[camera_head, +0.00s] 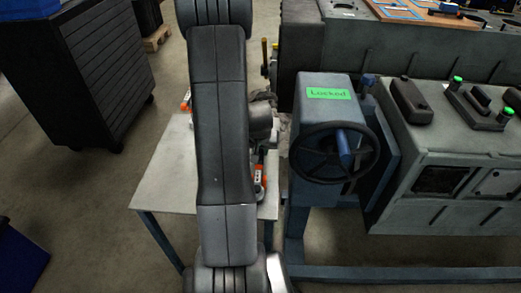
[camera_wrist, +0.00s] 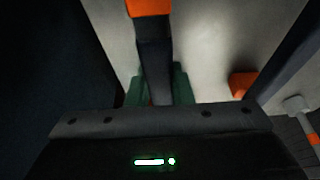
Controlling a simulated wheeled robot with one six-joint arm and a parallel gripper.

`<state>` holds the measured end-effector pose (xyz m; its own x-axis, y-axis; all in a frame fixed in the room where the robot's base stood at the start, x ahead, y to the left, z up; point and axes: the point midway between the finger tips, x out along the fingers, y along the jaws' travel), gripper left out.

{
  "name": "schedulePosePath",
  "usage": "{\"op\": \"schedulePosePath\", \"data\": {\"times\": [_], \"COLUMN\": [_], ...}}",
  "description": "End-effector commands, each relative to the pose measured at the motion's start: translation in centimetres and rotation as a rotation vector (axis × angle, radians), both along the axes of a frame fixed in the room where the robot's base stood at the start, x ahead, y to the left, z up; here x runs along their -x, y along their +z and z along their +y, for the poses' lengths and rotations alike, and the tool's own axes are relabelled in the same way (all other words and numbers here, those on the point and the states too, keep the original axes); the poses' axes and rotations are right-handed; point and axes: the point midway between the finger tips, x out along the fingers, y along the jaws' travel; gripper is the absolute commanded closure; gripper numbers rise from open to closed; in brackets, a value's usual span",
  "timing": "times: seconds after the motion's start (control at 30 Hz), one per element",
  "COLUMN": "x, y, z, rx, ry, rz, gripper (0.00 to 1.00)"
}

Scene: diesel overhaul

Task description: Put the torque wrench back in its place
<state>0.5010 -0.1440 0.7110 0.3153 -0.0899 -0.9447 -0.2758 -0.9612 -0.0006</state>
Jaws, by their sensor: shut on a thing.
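In the wrist view, my gripper (camera_wrist: 157,90) has its green fingers closed on either side of a dark bar with an orange end, which looks like the torque wrench (camera_wrist: 154,62). The wrench runs from between the fingers to the top edge, over a pale surface. I cannot tell whether it touches that surface. In the head view my arm hides the gripper and most of the wrench. The place for the wrench cannot be made out.
A small grey table (camera_head: 163,172) stands behind my arm, with an orange-and-black item (camera_head: 259,185) near its right edge. Another orange piece (camera_wrist: 242,83) and a grey tool (camera_wrist: 297,104) show in the wrist view. A handwheel (camera_head: 325,153) on a box labelled "Locked" (camera_head: 329,93) stands to the right.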

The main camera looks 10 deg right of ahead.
Motion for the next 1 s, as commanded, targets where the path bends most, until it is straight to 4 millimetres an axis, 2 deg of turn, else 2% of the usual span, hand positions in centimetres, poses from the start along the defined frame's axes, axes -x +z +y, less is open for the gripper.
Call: {"op": "schedulePosePath", "data": {"times": [0.17,0.2,0.3,0.67,0.77,1.0], "x": [0.0,-0.1,0.0,0.1,0.3,1.6], "y": [-0.7,-0.5,-0.5,-0.1,0.8,4.8], "z": [0.0,0.0,0.0,0.0,0.1,0.5], "rx": [0.001,0.001,0.000,0.000,0.001,0.001], "ry": [0.000,0.000,0.000,0.000,0.001,0.001], "rz": [-0.002,-0.002,-0.001,-0.001,-0.003,-0.005], "gripper": [1.00,0.72,0.55,0.55,0.55,0.55]}}
